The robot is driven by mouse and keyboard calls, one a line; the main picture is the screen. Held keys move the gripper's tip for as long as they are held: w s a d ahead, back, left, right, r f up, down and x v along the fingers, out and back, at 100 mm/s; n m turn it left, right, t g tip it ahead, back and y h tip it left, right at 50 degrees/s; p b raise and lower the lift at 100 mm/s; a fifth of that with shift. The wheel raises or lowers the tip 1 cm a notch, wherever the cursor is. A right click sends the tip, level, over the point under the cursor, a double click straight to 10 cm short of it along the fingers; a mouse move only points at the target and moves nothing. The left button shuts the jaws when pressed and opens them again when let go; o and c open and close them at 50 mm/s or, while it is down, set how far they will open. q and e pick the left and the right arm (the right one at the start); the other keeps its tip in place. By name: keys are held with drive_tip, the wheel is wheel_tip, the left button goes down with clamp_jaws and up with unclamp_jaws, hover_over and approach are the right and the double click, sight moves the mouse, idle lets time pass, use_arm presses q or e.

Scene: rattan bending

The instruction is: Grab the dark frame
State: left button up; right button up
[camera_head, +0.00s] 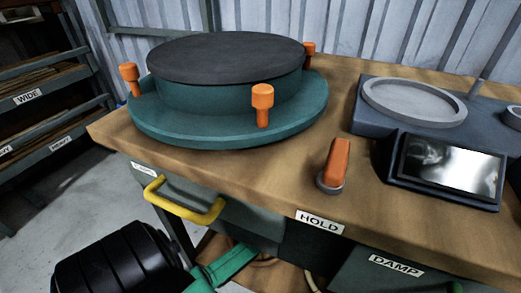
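A small slanted screen (452,167) with a dark border stands on the wooden bench at the right. Its face is shiny and grey. It is the only thing here that looks like a dark frame, and I cannot tell whether it is the one named. Its near edge rests close to the bench's front edge.
A teal turntable (170,122) with a dark round top and orange pegs fills the bench's left. A grey dish (415,101) sits behind. Below are a yellow handle (184,213) and a black ribbed object (105,265).

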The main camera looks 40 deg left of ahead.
use_arm(q)
drive_tip(key=shift+c, duration=0.3)
clamp_jaws()
idle(1.1)
drive_tip(key=shift+w, duration=0.15)
